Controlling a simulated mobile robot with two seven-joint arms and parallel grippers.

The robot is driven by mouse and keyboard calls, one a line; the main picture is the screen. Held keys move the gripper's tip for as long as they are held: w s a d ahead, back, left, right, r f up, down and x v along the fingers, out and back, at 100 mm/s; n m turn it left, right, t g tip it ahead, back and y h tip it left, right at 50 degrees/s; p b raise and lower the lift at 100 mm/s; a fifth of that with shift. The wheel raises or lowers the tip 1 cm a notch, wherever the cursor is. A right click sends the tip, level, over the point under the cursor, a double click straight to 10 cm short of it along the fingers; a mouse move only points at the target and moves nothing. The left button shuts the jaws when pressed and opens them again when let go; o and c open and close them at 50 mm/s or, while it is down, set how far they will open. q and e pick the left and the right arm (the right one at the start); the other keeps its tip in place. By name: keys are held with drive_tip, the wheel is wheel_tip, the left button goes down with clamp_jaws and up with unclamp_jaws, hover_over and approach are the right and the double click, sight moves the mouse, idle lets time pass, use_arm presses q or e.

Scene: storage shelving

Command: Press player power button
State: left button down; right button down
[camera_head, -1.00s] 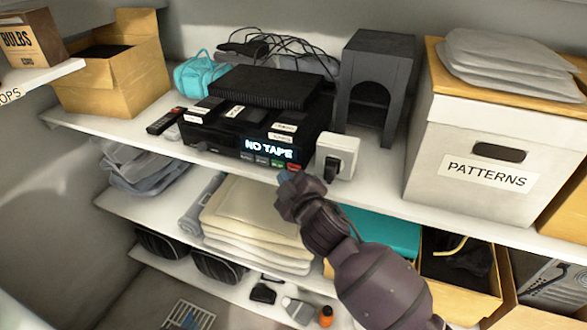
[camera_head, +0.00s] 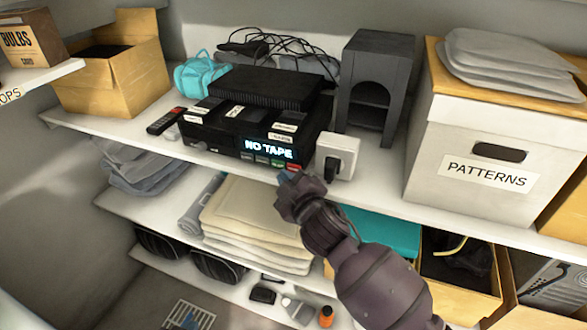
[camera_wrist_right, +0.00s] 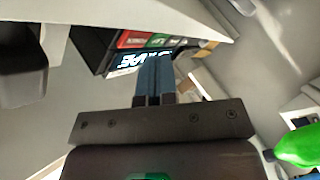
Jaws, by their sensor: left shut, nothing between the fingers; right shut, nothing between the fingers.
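The player (camera_head: 228,137) is a black box on the upper shelf in the head view. Its lit display (camera_head: 268,148) reads "NO TAPE". A row of small buttons runs below the display, with a red button (camera_head: 293,168) at the right end. The red button also shows in the right wrist view (camera_wrist_right: 131,39), beside green ones. My right gripper (camera_head: 287,176) is just in front of the player's lower right corner. Its blue fingers (camera_wrist_right: 154,75) are shut and empty, pointing at the button row. Whether they touch is unclear. My left gripper is not in view.
A white socket block with a black plug (camera_head: 338,156) stands right of the player. A remote (camera_head: 165,121) lies to its left. The "PATTERNS" box (camera_head: 470,150) is further right. The shelf's front edge (camera_head: 400,207) runs close to my right arm.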

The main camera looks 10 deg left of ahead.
drive_tip(key=shift+w, duration=0.15)
idle(0.7)
drive_tip(key=shift+w+d, duration=0.1)
drive_tip(key=shift+w, duration=0.2)
drive_tip(key=shift+w, duration=0.35)
idle(0.8)
drive_tip(key=shift+s, duration=0.8)
drive_tip(key=shift+s, duration=0.1)
drive_tip(key=s, duration=0.2)
drive_tip(key=s+a, duration=0.1)
drive_tip(key=s, duration=0.1)
drive_tip(key=shift+s, duration=0.35)
idle(0.8)
